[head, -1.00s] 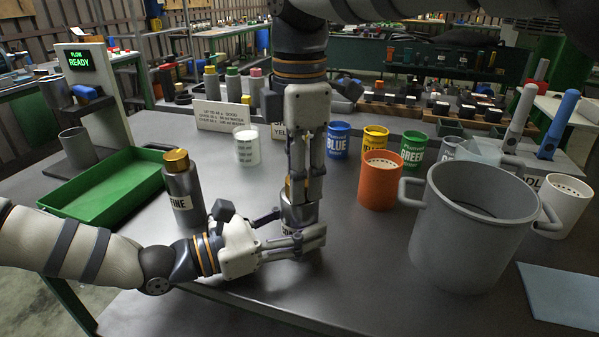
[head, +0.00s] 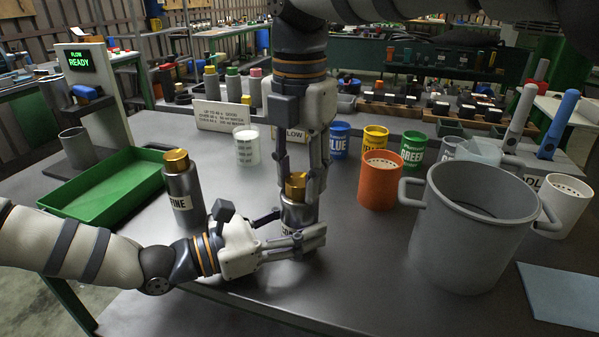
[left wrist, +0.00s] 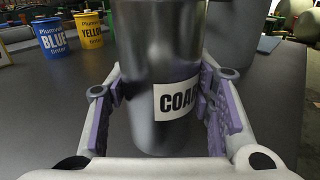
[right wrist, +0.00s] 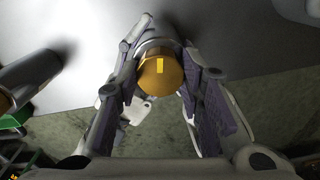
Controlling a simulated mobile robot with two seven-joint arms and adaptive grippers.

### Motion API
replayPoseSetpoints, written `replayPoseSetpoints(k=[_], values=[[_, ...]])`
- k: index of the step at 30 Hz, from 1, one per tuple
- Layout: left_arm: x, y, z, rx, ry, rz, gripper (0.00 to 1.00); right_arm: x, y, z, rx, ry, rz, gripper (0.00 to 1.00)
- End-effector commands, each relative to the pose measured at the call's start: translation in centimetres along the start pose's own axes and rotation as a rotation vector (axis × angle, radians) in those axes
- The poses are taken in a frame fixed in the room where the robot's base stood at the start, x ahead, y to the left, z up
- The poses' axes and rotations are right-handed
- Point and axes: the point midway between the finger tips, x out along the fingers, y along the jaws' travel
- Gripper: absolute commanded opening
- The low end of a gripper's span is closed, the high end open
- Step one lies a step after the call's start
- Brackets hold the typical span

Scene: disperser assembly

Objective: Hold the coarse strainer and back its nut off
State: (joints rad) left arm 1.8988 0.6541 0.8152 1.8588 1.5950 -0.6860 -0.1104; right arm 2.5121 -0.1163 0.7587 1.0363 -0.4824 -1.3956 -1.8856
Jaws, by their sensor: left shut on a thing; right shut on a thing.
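The coarse strainer (head: 297,214) is a dark grey upright cylinder on the table. Its label reads "COA" in the left wrist view (left wrist: 160,60), the rest hidden by a finger pad. My left gripper (head: 300,238) is shut on its lower body from the left. The brass nut (head: 296,184) tops the strainer and shows from above with a yellow mark in the right wrist view (right wrist: 160,76). My right gripper (head: 300,177) points straight down from above, shut on the nut, one finger on each side.
The fine strainer (head: 183,198) stands to the left with a brass nut on top, near a green tray (head: 105,205). An orange perforated cup (head: 379,185) and a large grey pot (head: 470,240) stand to the right. Labelled colour cups, including blue (head: 339,142), stand behind.

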Motion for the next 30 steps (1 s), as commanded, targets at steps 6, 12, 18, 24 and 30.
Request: replayPoseSetpoints(k=[6, 12, 18, 24, 30], values=[[0.0, 0.0, 0.03, 0.001, -0.001, 0.0, 0.01, -0.02, -0.02, 0.06, -0.026, -0.001, 0.0, 0.07], [0.0, 0.0, 0.03, 0.001, -0.001, 0.0, 0.01, -0.02, -0.02, 0.06, -0.029, -0.001, 0.0, 0.07], [0.0, 0.0, 0.03, 0.001, -0.001, 0.0, 0.01, -0.01, -0.02, 0.06, -0.028, -0.001, 0.0, 0.39], [0.0, 0.0, 0.03, 0.001, -0.001, 0.0, 0.01, -0.01, -0.02, 0.04, -0.028, -0.001, 0.0, 0.55], [0.0, 0.0, 0.03, 0.001, -0.001, 0.0, 0.01, -0.31, 0.02, 0.04, -0.028, -0.001, 0.001, 0.55]])
